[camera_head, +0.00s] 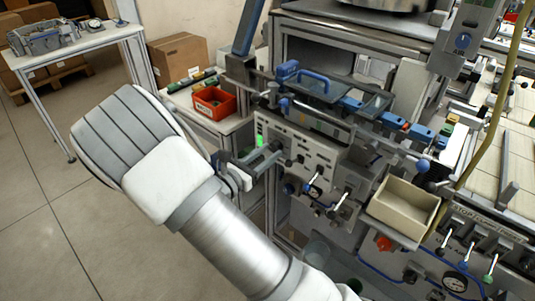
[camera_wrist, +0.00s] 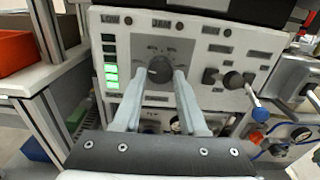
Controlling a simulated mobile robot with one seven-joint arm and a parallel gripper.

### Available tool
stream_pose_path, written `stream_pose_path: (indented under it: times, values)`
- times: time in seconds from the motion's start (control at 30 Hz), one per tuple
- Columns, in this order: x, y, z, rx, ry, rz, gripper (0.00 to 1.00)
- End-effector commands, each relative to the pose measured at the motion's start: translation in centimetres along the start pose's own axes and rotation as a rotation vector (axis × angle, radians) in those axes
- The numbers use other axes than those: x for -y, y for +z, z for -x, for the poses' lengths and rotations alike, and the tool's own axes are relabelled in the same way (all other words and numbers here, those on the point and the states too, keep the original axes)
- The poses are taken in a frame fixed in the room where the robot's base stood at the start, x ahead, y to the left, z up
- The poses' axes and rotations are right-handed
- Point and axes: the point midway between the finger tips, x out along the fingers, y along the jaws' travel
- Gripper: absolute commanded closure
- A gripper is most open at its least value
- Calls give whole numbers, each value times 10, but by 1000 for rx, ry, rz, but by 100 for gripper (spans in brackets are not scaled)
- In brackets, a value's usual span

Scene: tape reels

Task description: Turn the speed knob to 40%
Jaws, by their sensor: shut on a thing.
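The speed knob (camera_wrist: 159,68) is a dark round knob on a light control panel (camera_wrist: 222,52) in the wrist view, with a dial scale of percent marks around its top. My gripper (camera_wrist: 157,77) has a pale finger on each side of the knob, and it is shut on the knob. The exact setting is too small to read. In the head view my gripper (camera_head: 268,157) reaches the panel (camera_head: 312,158) from the left. The knob is hidden there by the fingers.
A green lit level display (camera_wrist: 111,75) is left of the dial. A blue-tipped lever (camera_wrist: 260,113) and dark knobs are to the right. A red bin (camera_head: 214,103) stands on a side table, and a beige open box (camera_head: 404,207) sits right of the panel.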

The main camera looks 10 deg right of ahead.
Motion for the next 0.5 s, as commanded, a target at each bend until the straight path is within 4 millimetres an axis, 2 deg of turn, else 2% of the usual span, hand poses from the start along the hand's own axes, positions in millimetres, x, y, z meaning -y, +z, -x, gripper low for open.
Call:
stream_pose_path:
  times: [0.27,0.5]
  values:
    - [-1,-2,0,0,1,-150,100]
    - [-1,-3,0,0,1,-368,100]
